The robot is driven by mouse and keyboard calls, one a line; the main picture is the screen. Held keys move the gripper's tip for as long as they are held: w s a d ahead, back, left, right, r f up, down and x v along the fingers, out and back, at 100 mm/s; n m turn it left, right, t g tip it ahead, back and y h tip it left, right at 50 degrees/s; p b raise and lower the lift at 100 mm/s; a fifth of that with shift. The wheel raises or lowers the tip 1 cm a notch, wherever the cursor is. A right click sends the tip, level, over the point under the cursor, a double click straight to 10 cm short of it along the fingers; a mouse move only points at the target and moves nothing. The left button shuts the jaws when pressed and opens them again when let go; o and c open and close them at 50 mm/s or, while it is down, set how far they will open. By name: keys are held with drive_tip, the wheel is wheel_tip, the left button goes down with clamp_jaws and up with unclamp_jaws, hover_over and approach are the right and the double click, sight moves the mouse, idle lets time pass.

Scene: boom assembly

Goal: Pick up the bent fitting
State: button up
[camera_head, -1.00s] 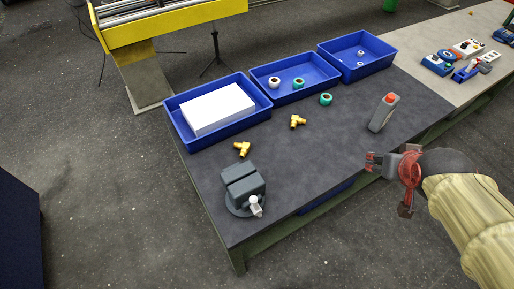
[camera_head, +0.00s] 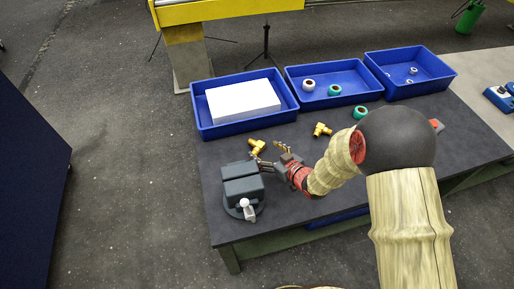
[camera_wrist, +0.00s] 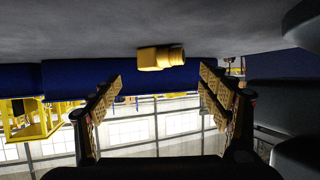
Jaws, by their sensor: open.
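Two brass fittings lie on the dark table: the nearer one (camera_head: 257,147) between the vise and the left bin, and a farther one (camera_head: 322,129) to its right. The nearer looks like a bent fitting, but it is too small to be sure. My gripper (camera_head: 270,156) is low over the table, just right of and in front of the nearer fitting, open and empty. In the wrist view, a brass fitting (camera_wrist: 160,58) lies ahead, centred between the two spread fingers (camera_wrist: 160,85) and apart from them. Part of its shape is hidden from this low angle.
A grey vise (camera_head: 242,188) stands close to the left of my gripper. Blue bins line the back: left with a white block (camera_head: 243,100), middle (camera_head: 310,75) with rings, right (camera_head: 410,62) with small parts. A green ring (camera_head: 360,112) lies on the table.

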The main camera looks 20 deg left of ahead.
sight(256, 145)
drive_tip(key=b+x, duration=0.2)
drive_tip(key=x, duration=0.4)
drive_tip(key=shift+w+a+f, duration=0.1)
drive_tip(key=shift+a, duration=0.25)
drive_tip(key=shift+c, duration=0.8)
drive_tip(key=c, duration=1.1)
drive_tip(key=shift+c, duration=0.9)
